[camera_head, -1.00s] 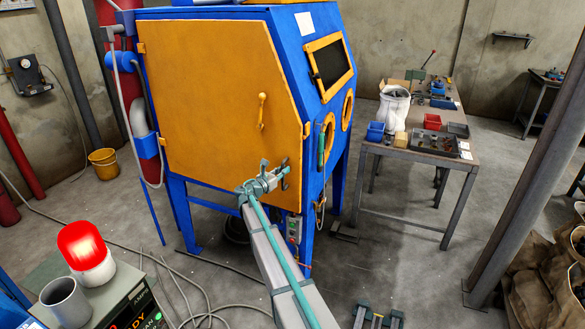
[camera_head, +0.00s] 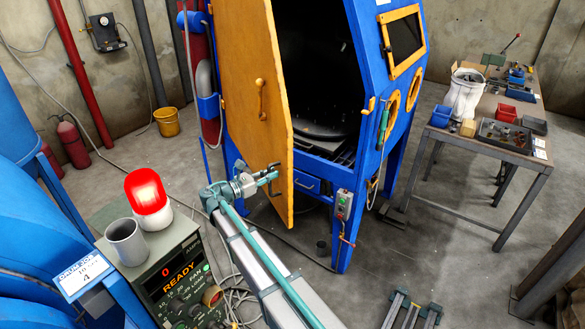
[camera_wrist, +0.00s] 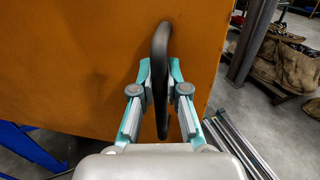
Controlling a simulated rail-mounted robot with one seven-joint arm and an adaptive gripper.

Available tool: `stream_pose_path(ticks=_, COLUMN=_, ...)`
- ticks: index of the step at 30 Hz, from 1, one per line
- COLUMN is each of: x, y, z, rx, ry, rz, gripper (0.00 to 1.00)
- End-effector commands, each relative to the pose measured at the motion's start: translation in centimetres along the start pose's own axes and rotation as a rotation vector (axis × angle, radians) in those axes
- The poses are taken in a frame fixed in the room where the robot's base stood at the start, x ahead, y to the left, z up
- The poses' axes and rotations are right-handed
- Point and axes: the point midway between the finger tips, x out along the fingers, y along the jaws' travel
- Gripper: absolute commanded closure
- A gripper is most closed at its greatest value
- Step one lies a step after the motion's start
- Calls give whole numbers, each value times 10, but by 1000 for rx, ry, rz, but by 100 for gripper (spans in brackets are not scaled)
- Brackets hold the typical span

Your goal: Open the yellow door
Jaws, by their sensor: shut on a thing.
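The yellow door (camera_head: 250,110) of the blue blasting cabinet (camera_head: 352,90) stands part way open, swung out on its left side. The dark cabinet inside (camera_head: 312,70) shows through the gap at right. In the wrist view, my gripper (camera_wrist: 160,72) is shut on a dark curved handle (camera_wrist: 161,50) on the orange-yellow door face (camera_wrist: 75,60). In the head view, my gripper (camera_head: 272,175) is at the door's lower right edge. A second, yellow handle (camera_head: 261,98) sits higher on the door, apart from my gripper.
A control box (camera_head: 165,275) with a lit red lamp (camera_head: 147,195) and a grey cup (camera_head: 126,240) stands at lower left. A worktable (camera_head: 480,152) with bins is at right. Cables lie on the floor near my arm. Grey floor (camera_head: 400,255) is open in front of the cabinet.

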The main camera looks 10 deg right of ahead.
Motion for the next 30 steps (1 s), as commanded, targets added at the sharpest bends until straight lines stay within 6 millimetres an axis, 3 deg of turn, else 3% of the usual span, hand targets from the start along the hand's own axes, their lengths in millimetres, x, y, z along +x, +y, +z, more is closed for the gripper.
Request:
stream_pose_path(ticks=3, x=-22, y=5, z=0, rx=-3, ry=1, rz=-1, gripper=100)
stream_pose_path(ticks=7, x=-35, y=9, z=0, rx=-3, ry=1, rz=-1, gripper=100)
stream_pose_path(ticks=21, x=-41, y=9, z=-1, rx=-2, ry=1, rz=-4, gripper=100)
stream_pose_path(ticks=22, x=-41, y=9, z=-1, rx=-2, ry=1, rz=-4, gripper=86)
stream_pose_path(ticks=26, x=-41, y=10, z=0, rx=-2, ry=1, rz=-3, gripper=64)
stream_pose_path(ticks=30, x=-41, y=10, z=0, rx=-1, ry=1, rz=-2, gripper=61)
